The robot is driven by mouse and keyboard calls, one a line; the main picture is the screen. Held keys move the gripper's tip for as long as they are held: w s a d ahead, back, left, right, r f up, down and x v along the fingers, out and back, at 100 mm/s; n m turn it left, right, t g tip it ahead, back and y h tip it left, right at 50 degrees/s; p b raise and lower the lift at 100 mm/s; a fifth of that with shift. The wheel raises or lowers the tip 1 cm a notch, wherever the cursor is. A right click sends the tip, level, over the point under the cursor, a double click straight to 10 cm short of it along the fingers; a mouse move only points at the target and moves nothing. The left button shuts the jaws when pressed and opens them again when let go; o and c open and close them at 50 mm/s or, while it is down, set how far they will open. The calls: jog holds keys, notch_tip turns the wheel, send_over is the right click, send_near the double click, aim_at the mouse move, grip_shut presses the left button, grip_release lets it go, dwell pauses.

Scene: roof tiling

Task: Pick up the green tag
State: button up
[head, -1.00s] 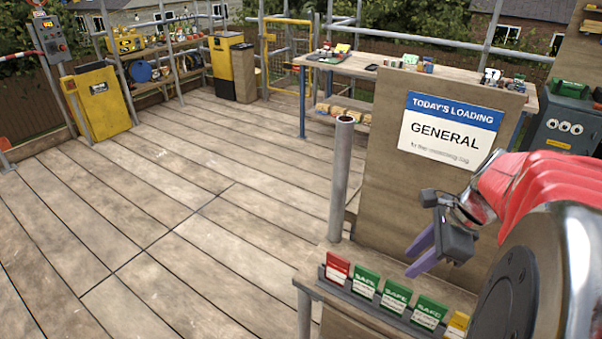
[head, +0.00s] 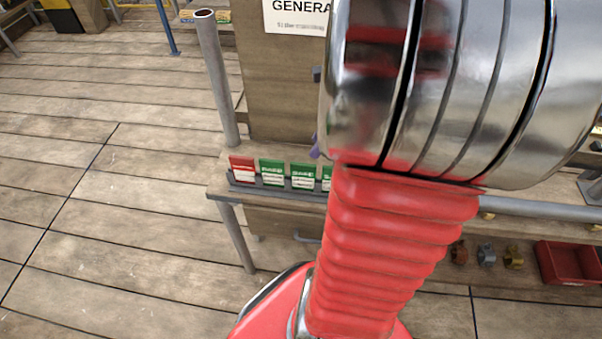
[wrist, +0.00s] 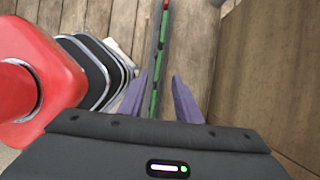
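Several green tags stand upright in a dark rack (head: 250,187) on the bench; one green tag (head: 271,172) is beside a red tag (head: 242,168), another green tag (head: 303,175) is to its right, and a third is partly hidden by my arm. In the wrist view the green tags (wrist: 161,45) show as a thin line of top edges, with red at the far end. My gripper (wrist: 160,76) is open, its purple fingers apart on either side of that line. I cannot tell how high the fingertips are above the tags. In the head view only a bit of purple finger (head: 315,147) shows.
A wooden board with a sign (head: 297,15) rises behind the rack; it shows at the right of the wrist view (wrist: 260,75). A grey post (head: 217,80) stands at the bench's left. A red bin (head: 572,262) is low on the right. Open decking lies left.

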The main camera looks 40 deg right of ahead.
aim_at(304, 164)
jog(key=shift+x, duration=2.55)
jog(key=shift+f, duration=0.1)
jog(key=shift+x, duration=2.5)
jog(key=shift+s+a, duration=0.1)
jog(key=shift+s, duration=0.05)
grip_shut()
